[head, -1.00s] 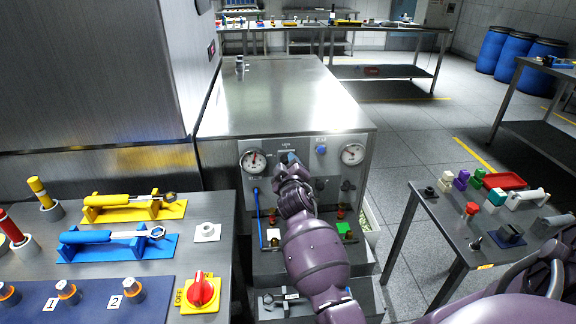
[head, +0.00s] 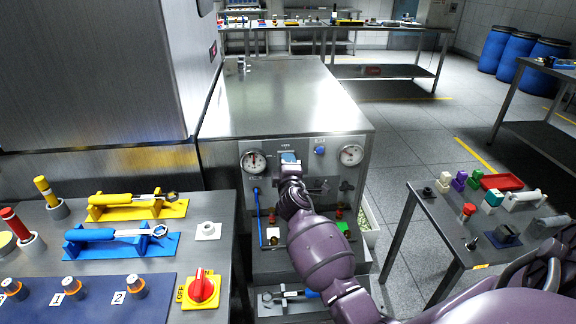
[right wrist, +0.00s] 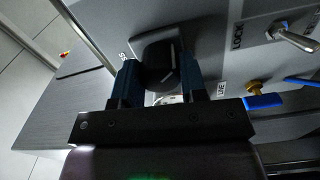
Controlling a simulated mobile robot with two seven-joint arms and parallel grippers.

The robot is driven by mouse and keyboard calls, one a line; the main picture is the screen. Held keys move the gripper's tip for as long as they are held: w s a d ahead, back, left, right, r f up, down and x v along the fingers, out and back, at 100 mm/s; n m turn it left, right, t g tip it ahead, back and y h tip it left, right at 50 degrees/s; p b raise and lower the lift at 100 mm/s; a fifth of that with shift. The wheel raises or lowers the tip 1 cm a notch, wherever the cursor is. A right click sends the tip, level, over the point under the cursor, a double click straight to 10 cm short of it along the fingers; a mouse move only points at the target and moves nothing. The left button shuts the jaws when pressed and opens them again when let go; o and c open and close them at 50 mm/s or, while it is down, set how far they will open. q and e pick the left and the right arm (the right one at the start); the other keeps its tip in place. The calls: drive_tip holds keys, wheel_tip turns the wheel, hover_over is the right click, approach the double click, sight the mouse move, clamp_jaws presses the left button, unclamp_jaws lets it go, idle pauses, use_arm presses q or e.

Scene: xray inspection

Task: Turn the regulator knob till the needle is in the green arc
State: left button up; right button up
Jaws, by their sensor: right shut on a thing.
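The regulator knob is a black knob (right wrist: 160,62) on the metal panel in the right wrist view. My right gripper (right wrist: 158,78) is shut on it, one blue finger on each side. In the head view my right gripper (head: 289,158) is at the panel's upper middle and hides the knob. A round white gauge (head: 253,161) is left of the gripper and a second gauge (head: 351,154) is to its right. Their needles are too small to place against a green arc. My left gripper is not in view.
A table (head: 225,256) with yellow and blue tools stands left. Another table (head: 440,236) with small parts stands right. The cabinet top (head: 290,95) is mostly clear.

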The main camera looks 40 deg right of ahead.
drive_tip(key=shift+n, duration=0.4)
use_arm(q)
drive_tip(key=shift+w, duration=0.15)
use_arm(e)
drive_tip(key=o, duration=0.7)
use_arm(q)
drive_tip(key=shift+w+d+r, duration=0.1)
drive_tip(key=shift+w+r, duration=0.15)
use_arm(e)
drive_tip(key=shift+o, duration=1.1)
drive_tip(key=shift+s, duration=0.1)
use_arm(q)
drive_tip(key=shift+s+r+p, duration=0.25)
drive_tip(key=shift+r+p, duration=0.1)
drive_tip(key=shift+p, duration=0.25)
use_arm(e)
drive_tip(key=v, duration=1)
drive_tip(key=shift+s+a, duration=0.2)
drive_tip(key=shift+a, duration=0.05)
